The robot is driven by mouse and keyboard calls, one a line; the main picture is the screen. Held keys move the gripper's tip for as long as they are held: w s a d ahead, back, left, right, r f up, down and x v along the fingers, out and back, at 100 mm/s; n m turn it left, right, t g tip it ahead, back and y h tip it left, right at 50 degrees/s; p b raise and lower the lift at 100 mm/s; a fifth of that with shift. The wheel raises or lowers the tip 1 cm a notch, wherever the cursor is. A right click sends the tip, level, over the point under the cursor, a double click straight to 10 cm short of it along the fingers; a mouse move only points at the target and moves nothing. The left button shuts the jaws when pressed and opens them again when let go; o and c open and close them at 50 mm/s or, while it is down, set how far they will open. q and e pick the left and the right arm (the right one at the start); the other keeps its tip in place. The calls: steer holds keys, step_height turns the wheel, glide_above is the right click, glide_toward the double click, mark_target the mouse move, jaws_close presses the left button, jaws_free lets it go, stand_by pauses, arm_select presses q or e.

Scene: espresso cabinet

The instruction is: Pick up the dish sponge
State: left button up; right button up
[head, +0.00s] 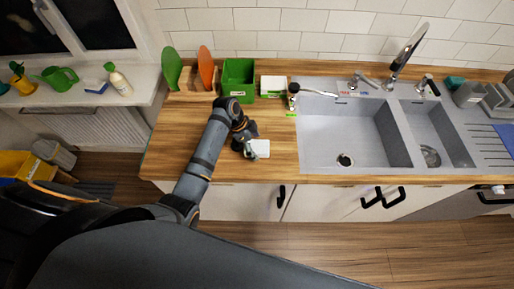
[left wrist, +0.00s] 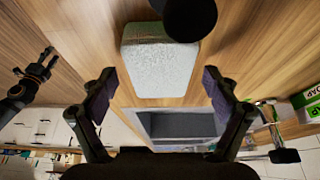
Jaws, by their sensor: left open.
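A pale, rounded block that looks like the dish sponge (head: 261,148) lies on the wooden counter, left of the sink. In the left wrist view the sponge (left wrist: 158,68) shows a speckled whitish face, beyond and between my fingertips. My left gripper (head: 244,138) is over the counter just left of the sponge. Its two dark fingers stand wide apart in the left wrist view (left wrist: 160,88), with nothing held. Whether they touch the sponge is unclear. A dark round shape (left wrist: 190,16) overlaps the sponge's edge there. What looks like my right gripper (left wrist: 38,70) shows at the left; its jaw state is unclear.
A green crate (head: 238,92), a white box (head: 273,86) and green (head: 172,68) and orange (head: 207,68) boards stand at the counter's back. The grey sink (head: 345,135) is to the right. The counter left of my arm is clear.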

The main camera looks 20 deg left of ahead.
arm_select(q)
steer(key=shift+f, duration=0.1)
steer(key=shift+c, duration=0.4)
steer(key=c, duration=0.7)
steer(key=shift+c, duration=0.2)
